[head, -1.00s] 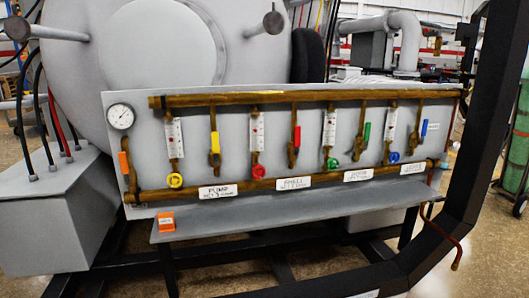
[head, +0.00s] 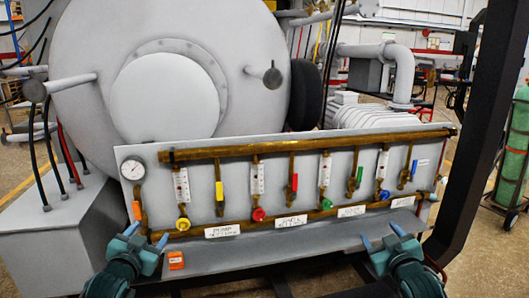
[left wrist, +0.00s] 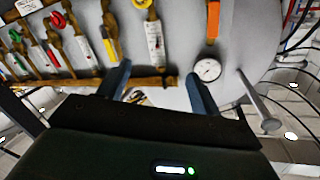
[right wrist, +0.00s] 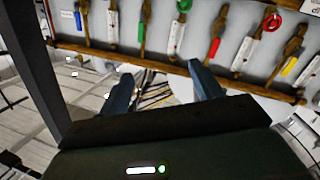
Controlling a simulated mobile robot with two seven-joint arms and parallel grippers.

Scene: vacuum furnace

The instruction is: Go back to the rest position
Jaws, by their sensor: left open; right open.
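My left gripper (head: 147,236) is in the lower left of the head view, in front of the left end of the valve panel (head: 300,212). Its blue fingers are apart with nothing between them, as the left wrist view also shows (left wrist: 158,76). My right gripper (head: 382,237) is at the lower right, in front of the panel's right part. Its fingers are also apart and empty in the right wrist view (right wrist: 161,74). Both grippers appear clear of the handles, though the exact gap cannot be told.
The panel carries a round gauge (head: 132,167), brass pipes and several coloured handles. A dark post (head: 480,130) rises at the right. A grey box with hoses (head: 50,238) is at the left.

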